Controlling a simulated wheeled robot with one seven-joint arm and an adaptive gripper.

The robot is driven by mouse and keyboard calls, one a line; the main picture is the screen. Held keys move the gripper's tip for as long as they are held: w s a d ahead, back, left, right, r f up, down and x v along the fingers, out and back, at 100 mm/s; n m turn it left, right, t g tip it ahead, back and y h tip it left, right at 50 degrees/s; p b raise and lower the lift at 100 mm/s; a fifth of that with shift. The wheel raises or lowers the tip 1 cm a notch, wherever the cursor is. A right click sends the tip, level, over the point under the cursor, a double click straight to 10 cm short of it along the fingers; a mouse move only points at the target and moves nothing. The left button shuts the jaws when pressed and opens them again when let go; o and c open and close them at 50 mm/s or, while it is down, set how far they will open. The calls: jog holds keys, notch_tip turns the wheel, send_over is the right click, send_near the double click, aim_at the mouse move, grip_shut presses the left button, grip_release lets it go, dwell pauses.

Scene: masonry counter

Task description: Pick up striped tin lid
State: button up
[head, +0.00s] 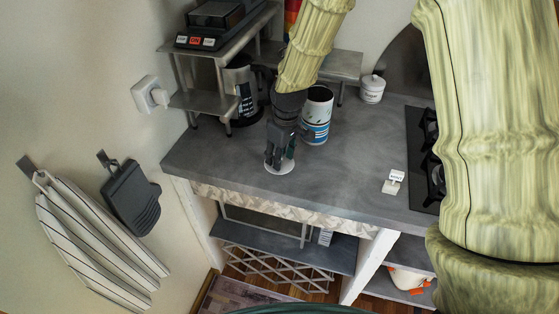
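The striped tin (317,116) stands upright and open on the grey counter, with white, blue and dark bands on its side. A pale round lid (287,168) is in front of it and to the left, close to the counter's front edge. My gripper (280,158) points down at the lid, with its dark fingers in front of part of it. The fingertips overlap the lid in the picture. I cannot tell whether they grip it, or whether the lid rests on the counter.
A metal shelf (193,101) with a black device stands at the back left, a dark canister (240,88) beside it. A white lidded jar (372,88) is behind right. A small white labelled card stand (392,182) and black hob (424,160) are right. Counter between is clear.

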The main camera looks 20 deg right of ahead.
jog(key=shift+f, duration=0.1)
grip_shut()
dwell(0.5)
